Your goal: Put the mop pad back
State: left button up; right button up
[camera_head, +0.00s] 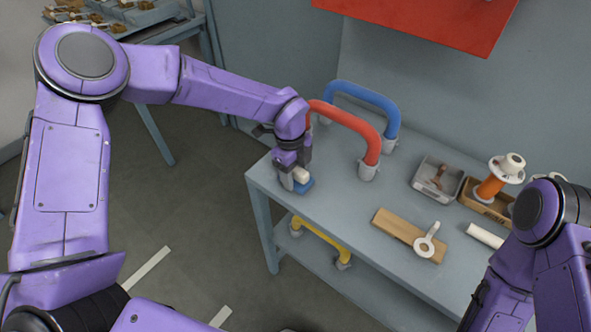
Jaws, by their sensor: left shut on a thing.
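My left gripper (294,176) reaches down over the near left corner of the grey table (330,205). It is shut on a small white block with a blue base, which looks like the mop pad (305,186). The fingers hide part of the pad. The pad is at or just above the tabletop; I cannot tell whether it touches. My right arm comes in at the lower right, and its gripper is outside the picture.
A red handle (350,121) and a blue handle (365,94) stand behind the gripper. A wooden board (396,226) with a white ring tool (430,240), a grey tray (425,188), an orange-and-white stand (491,187) and a white roll (485,236) lie rightward. A yellow handle (322,238) sits below.

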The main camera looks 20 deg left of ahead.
pick_arm(q)
jog(key=shift+f, duration=0.1)
jog(key=shift+f, duration=0.1)
jog(key=o, duration=1.1)
jog(key=shift+r, duration=0.4)
jog(key=shift+w+r, duration=0.1)
jog(key=shift+r, duration=0.3)
jog(key=r, duration=0.3)
jog(key=a+r+b, duration=0.1)
jog(key=r, duration=0.6)
jog(key=shift+w+a+r+b, duration=0.15)
jog(key=shift+r+b, duration=0.2)
jog(key=shift+r, duration=0.05)
